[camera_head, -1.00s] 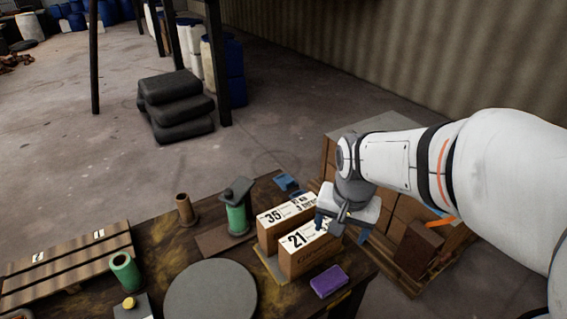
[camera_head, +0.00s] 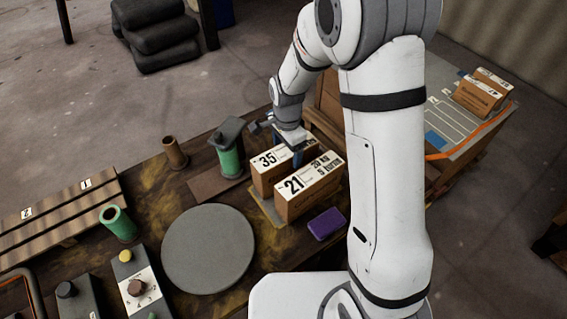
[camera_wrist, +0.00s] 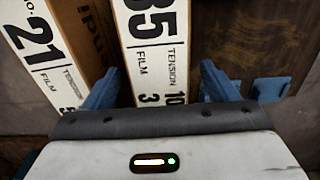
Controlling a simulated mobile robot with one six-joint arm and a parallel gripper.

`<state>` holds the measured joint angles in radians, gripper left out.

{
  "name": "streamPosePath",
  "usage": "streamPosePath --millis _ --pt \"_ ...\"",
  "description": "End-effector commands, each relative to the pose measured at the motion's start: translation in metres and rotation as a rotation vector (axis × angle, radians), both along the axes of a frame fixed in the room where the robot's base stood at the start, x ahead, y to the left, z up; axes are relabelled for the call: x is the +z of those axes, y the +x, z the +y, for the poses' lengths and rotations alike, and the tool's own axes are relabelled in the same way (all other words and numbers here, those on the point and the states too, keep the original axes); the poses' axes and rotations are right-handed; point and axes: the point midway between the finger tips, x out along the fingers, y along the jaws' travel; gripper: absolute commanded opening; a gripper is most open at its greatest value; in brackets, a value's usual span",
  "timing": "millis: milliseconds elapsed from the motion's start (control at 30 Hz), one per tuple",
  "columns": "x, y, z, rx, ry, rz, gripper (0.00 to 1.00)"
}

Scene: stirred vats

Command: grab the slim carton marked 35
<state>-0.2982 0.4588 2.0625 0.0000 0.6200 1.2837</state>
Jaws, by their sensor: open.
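The slim carton marked 35 (camera_head: 262,179) stands on the dark work table, brown with a white printed top. It also shows in the wrist view (camera_wrist: 155,38). The carton marked 21 (camera_head: 308,200) stands beside it on the near side, with a narrow gap between. My gripper (camera_head: 280,143) is open over the 35 carton. In the wrist view my gripper (camera_wrist: 160,72) has one blue finger by the gap between the cartons and the other past the 35 carton's right side. Part of the 35 label is hidden by the gripper.
A green spool under a dark block (camera_head: 230,160) stands just left of the cartons. A purple block (camera_head: 326,224) lies in front of them. A round grey plate (camera_head: 208,249) lies left. A pallet with boxes (camera_head: 480,95) stands at the right.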

Motion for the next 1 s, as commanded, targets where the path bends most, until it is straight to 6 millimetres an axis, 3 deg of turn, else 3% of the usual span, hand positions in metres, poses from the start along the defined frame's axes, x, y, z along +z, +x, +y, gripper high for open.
streamPosePath --millis 233,533,1000 --pt "-0.034 -0.002 0.004 0.004 -0.001 0.003 0.8" --pt "-0.039 -0.002 0.005 0.006 0.0 0.0 0.8" --pt "-0.039 -0.002 0.005 0.007 0.0 0.0 0.42"
